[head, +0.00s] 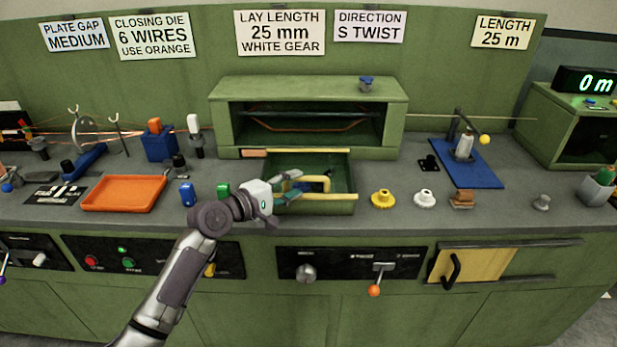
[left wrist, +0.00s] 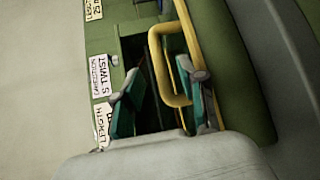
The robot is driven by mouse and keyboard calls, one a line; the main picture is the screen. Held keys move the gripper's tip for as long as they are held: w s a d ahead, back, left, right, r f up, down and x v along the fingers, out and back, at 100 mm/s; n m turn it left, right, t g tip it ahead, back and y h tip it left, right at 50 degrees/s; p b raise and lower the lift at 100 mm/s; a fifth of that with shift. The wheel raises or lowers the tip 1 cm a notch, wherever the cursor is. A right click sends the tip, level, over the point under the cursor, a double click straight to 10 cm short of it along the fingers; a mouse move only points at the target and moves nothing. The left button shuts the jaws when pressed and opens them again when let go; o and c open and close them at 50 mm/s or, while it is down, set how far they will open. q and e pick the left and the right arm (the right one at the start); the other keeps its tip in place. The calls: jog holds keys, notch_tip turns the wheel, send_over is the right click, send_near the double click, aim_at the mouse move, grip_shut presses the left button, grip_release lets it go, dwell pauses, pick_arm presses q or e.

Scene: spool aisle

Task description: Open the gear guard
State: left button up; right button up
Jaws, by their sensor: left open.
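A green box-like gear guard (head: 318,205) with a yellow upper edge and a yellow loop handle (head: 322,183) juts forward, below the open front of a green housing (head: 222,125). I cannot tell whether it is hinged or slides. My left gripper (head: 293,182) is open at the left part of the handle. In the left wrist view the handle (left wrist: 184,62) reaches in between the spread teal fingers of the gripper (left wrist: 163,80); contact is unclear. My right gripper is not in view.
A control panel (head: 340,264) with knob and lever is below.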

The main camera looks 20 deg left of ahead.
aim_at(304, 181)
pick_arm(q)
jog(key=x, duration=0.5)
jog(key=shift+w+d, duration=0.1)
jog(key=shift+w, duration=0.05)
grip_shut()
